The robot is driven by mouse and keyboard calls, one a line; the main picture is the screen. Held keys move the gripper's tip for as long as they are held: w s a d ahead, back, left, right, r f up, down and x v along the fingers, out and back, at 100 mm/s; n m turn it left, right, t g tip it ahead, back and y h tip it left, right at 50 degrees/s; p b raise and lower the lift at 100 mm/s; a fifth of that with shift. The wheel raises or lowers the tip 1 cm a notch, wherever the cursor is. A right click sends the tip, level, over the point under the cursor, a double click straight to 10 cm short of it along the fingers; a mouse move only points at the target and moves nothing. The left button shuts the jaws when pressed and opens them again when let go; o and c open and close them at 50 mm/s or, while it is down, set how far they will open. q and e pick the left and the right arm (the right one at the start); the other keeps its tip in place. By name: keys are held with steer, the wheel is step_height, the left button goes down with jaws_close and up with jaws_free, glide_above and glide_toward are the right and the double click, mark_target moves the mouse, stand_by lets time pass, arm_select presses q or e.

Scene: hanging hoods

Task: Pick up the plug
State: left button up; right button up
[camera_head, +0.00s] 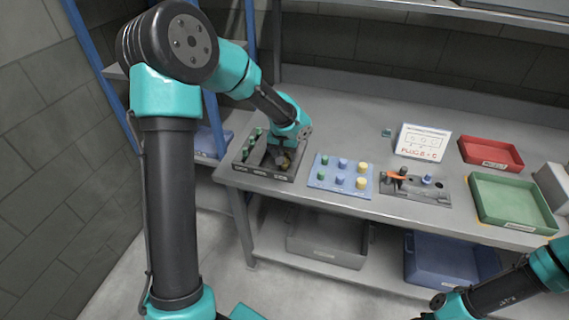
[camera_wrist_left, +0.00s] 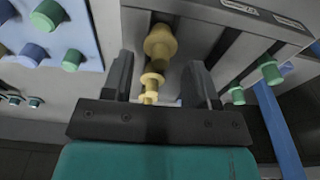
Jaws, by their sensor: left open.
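My left gripper (camera_head: 279,158) reaches down into the dark compartment tray (camera_head: 268,176) at the left end of the bench. In the left wrist view the left gripper (camera_wrist_left: 160,75) is open, with a yellow plug (camera_wrist_left: 152,82) between its fingers; I cannot tell whether they touch it. In the head view the gripper partly hides the yellow plugs (camera_head: 285,163). Green plugs (camera_head: 250,146) stand in the tray's left compartment.
A blue board (camera_head: 341,190) with green, blue and yellow plugs lies right of the tray. Beyond are a grey fixture (camera_head: 432,192) with an orange part, a sign reading "PLUG B + C" (camera_head: 423,142), a red tray (camera_head: 490,152) and a green tray (camera_head: 512,200). Bins sit below.

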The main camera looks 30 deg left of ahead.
arm_select(q)
steer(key=shift+w+f, duration=0.15)
steer(key=shift+f, duration=1)
steer(key=c, duration=0.7)
